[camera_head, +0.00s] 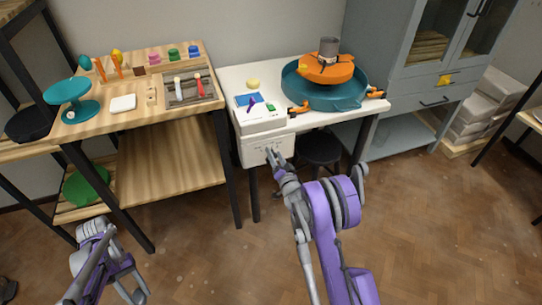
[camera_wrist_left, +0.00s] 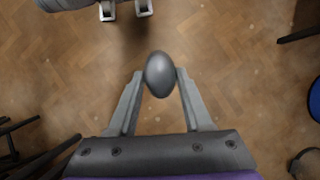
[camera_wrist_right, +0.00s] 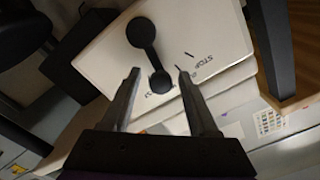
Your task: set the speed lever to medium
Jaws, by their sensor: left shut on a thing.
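The speed lever (camera_wrist_right: 143,38) is black with a round knob, on a white panel (camera_wrist_right: 95,62) with the word STOP printed upside down in the right wrist view. Its other labels are partly hidden or too small to read. The panel is also the white box front (camera_head: 254,150) below the wheel table in the head view. My right gripper (camera_wrist_right: 158,75) is open before the panel, the lever's lower end showing between its fingertips; I cannot tell if they touch. My left gripper (camera_wrist_left: 160,85) is shut on a grey egg-shaped object (camera_wrist_left: 159,68) above the floor.
A teal wheel basin (camera_head: 325,99) with an orange top stands on the white table. A wooden bench (camera_head: 135,85) with tools and small jars is on the left. A grey cabinet (camera_head: 410,85) is at the right. The front floor is open.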

